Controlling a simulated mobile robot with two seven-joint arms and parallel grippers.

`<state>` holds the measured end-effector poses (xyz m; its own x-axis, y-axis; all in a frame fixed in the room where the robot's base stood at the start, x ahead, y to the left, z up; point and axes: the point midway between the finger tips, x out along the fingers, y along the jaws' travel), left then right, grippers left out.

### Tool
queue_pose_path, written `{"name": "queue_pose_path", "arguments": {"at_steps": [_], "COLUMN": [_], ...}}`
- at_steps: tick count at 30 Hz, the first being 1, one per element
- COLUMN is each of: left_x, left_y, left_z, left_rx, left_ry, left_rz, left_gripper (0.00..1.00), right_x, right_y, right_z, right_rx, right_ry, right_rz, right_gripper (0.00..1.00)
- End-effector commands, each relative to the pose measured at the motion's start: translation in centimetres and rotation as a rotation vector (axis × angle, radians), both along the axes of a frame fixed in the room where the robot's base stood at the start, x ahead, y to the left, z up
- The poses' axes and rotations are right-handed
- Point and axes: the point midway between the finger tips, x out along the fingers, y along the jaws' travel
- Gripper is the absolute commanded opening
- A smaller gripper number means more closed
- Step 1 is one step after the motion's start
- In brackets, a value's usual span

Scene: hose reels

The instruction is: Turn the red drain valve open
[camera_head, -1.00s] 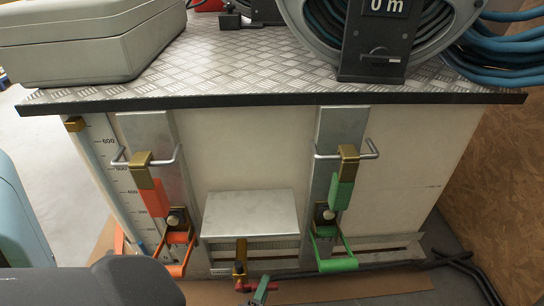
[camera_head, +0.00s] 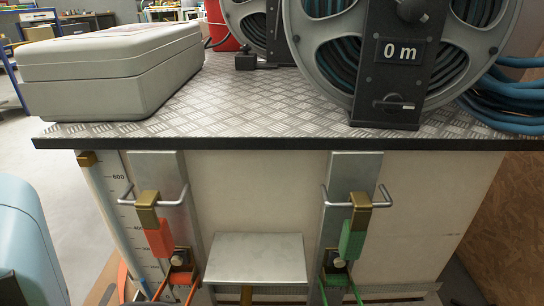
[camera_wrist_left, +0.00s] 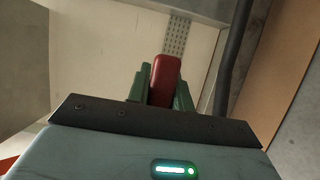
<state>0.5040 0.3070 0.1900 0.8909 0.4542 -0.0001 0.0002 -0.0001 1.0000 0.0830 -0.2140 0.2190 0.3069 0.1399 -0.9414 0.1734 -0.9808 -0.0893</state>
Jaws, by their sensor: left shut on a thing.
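In the left wrist view, the red drain valve handle (camera_wrist_left: 165,72) stands between the two green fingers of my left gripper (camera_wrist_left: 161,88). The fingers are shut on it, one on each side, and hide part of it. In the head view, only a bit of the brass valve body (camera_head: 246,295) shows at the bottom edge, below a grey metal ledge (camera_head: 254,259). The red handle and my left gripper are out of that view. My right gripper is in neither view.
Orange (camera_head: 159,239) and green (camera_head: 352,240) latches flank the ledge on the tank front. A tube with a level scale (camera_head: 116,215) is at the left. On the checker-plate top (camera_head: 270,110) are a grey case (camera_head: 110,70) and hose reels (camera_head: 310,50).

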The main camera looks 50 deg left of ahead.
Motion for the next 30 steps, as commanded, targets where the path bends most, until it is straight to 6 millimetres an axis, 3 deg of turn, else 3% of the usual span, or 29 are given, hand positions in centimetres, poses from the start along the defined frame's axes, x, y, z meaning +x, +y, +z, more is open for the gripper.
{"name": "queue_pose_path", "arguments": {"at_steps": [13, 30], "left_x": [0.0, -1.1], "left_y": [0.1, 1.0], "left_z": [0.9, 4.4], "left_rx": [-0.077, -0.409], "left_ry": [-0.091, -0.483], "left_rz": [0.000, 0.000], "left_gripper": [0.00, 0.00], "right_x": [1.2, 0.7], "right_y": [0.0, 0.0], "right_z": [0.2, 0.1], "right_rx": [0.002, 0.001], "right_ry": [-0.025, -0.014], "right_rz": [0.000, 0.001], "right_gripper": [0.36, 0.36]}}
